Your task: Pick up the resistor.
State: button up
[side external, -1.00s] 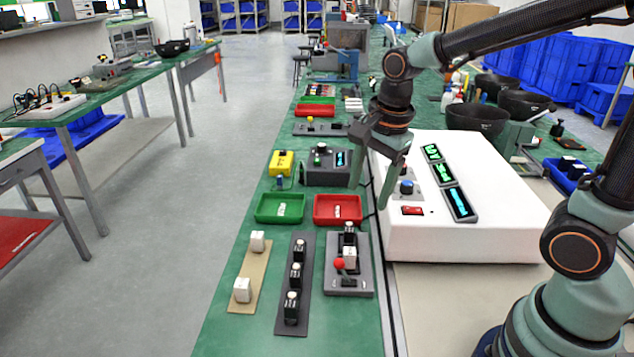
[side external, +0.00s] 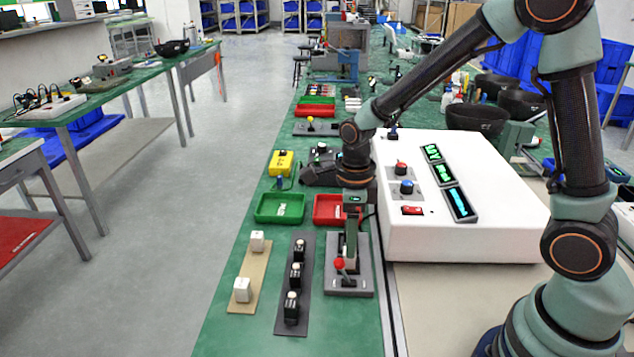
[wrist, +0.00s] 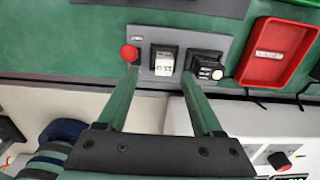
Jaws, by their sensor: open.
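The resistor seems to be the white block (wrist: 164,62) in a black socket on a grey fixture plate (wrist: 146,74), beside a red-knobbed lever (wrist: 129,54). A black block with a white top (wrist: 207,68) sits on the same plate, to its right in the wrist view. My gripper (wrist: 161,80) is open and empty, pointing at the plate. In the wrist view its fingertips lie to either side of the white block, slightly below it in the picture; I cannot tell the height. In the side view my gripper (side external: 351,258) hides the white block, and the red knob (side external: 339,263) shows beside it.
A red tray (side external: 327,209) and green tray (side external: 280,208) stand behind the fixture. A dark strip (side external: 292,310) with black blocks and a tan strip (side external: 250,274) with white blocks lie to the left. A large white instrument box (side external: 460,225) stands close on the right.

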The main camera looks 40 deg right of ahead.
jog(key=shift+w+d+f, duration=0.1)
jog(key=shift+d+f, duration=0.05)
jog(key=shift+f, duration=1.3)
jog(key=shift+w+d+f, duration=0.1)
jog(key=shift+d+f, duration=0.05)
jog(key=shift+f, duration=1.3)
jog(key=shift+c, duration=0.3)
grip_shut()
